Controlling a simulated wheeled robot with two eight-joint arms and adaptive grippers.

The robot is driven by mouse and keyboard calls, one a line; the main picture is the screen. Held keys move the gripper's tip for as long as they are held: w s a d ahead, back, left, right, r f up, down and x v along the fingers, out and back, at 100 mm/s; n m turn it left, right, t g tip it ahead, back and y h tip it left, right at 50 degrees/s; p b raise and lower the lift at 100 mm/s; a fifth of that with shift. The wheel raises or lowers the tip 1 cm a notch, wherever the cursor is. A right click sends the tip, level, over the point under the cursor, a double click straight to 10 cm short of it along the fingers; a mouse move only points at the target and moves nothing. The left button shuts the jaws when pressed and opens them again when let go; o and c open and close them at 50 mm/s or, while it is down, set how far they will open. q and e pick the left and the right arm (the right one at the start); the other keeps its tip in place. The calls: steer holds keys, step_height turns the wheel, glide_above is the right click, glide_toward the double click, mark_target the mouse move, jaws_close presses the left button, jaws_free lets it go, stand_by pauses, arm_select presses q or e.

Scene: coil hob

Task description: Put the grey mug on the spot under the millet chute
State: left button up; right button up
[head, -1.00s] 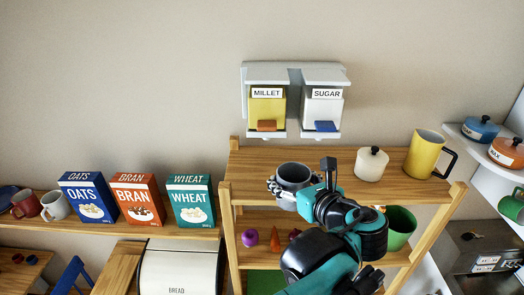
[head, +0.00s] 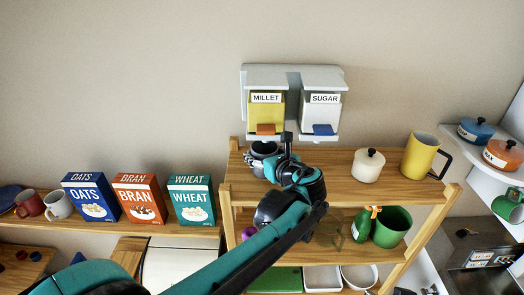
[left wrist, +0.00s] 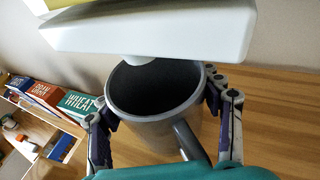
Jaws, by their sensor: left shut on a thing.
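The grey mug (head: 258,172) is at the back left of the wooden shelf top, upright, just below the yellow millet dispenser (head: 266,110) and its orange lever. In the left wrist view the grey mug (left wrist: 150,128) has its open mouth under the white dispenser base (left wrist: 170,36), with a short spout over the far rim. My left gripper (head: 264,161) is shut on the mug, its fingers on either side of it. I cannot tell if the mug's bottom touches the shelf. The spot under the chute is hidden. My right gripper is not in view.
The sugar dispenser (head: 322,112) hangs just right of the millet one. A cream lidded pot (head: 368,167) and a yellow mug (head: 419,156) stand farther right on the shelf top (head: 335,178). The shelf is clear between my gripper and the pot.

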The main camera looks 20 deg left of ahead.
arm_select(q)
steer(key=shift+s+d+r, duration=0.1)
steer(key=shift+s+d, duration=0.1)
steer(key=shift+s+f, duration=0.1)
steer(key=shift+f, duration=0.1)
steer(key=o, duration=1.4)
steer(key=shift+o, duration=0.3)
steer(key=shift+r, duration=0.1)
steer(key=shift+r, duration=0.25)
steer(key=b+v, duration=0.1)
steer(key=v, duration=0.9)
steer(key=shift+s+d, duration=0.25)
steer(key=shift+d, duration=0.05)
steer(key=shift+s+d+r+b, duration=0.2)
steer(key=shift+s+d+b, duration=0.1)
steer(key=shift+s, duration=0.05)
